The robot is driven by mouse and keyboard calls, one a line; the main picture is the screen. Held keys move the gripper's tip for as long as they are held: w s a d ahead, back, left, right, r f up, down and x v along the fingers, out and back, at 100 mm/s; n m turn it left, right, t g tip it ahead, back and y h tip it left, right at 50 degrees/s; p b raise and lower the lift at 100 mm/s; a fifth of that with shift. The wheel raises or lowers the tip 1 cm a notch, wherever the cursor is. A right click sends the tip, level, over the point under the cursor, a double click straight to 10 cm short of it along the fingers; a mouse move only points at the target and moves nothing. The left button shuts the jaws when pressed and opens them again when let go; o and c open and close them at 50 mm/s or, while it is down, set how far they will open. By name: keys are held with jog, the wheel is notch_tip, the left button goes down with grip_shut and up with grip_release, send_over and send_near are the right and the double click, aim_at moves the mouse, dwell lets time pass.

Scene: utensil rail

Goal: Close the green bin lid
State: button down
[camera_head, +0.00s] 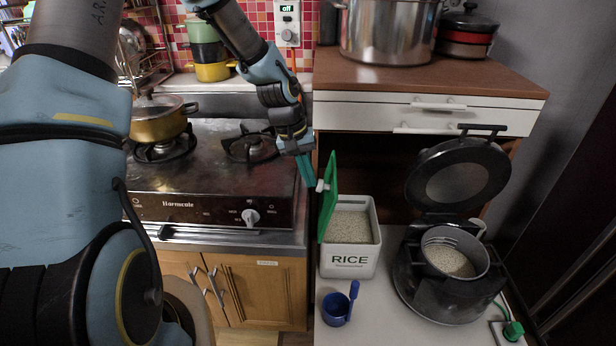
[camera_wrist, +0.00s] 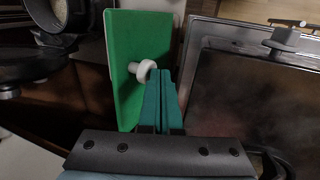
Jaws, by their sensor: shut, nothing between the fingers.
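The green bin lid (camera_head: 329,197) stands upright, open, along the left edge of the white rice bin (camera_head: 350,266). The bin is marked RICE and holds rice. My gripper (camera_head: 313,185) is left of the lid, on its outer side, by the white knob (camera_head: 322,186). In the wrist view the shut teal fingers (camera_wrist: 162,78) are beside the knob (camera_wrist: 143,70), which sticks out from the green lid (camera_wrist: 130,45). The fingertips look very close to the knob; I cannot tell if they touch. Nothing is held.
A rice cooker (camera_head: 452,262) with its lid up stands right of the bin. A blue measuring cup (camera_head: 337,308) is in front. The stove (camera_head: 210,185) is to the left, and a wooden-topped cabinet (camera_head: 430,85) overhangs behind the bin.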

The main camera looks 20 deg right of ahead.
aim_at(332, 183)
jog(key=shift+s+d+t+y+b, duration=0.25)
jog(key=shift+s+d+y+b, duration=0.25)
jog(key=shift+d, duration=0.35)
jog(key=shift+s+d+t+y+b, duration=0.35)
jog(key=shift+d+y+b, duration=0.25)
jog(key=shift+d, duration=0.25)
jog(key=shift+s+d+t+y+b, duration=0.2)
jog(key=shift+s+d+y+b, duration=0.35)
jog(key=shift+d, duration=0.3)
jog(key=s+d+f+t+y+b, duration=0.1)
jog(key=s+d+f+t+y, duration=0.1)
jog(key=d, duration=0.6)
jog(key=shift+s+d+f+y+b, duration=0.3)
jog(key=shift+s+f+y, duration=0.45)
jog(key=shift+f+y, duration=0.7)
jog(key=shift+a+r, duration=0.1)
jog(key=shift+r, duration=0.15)
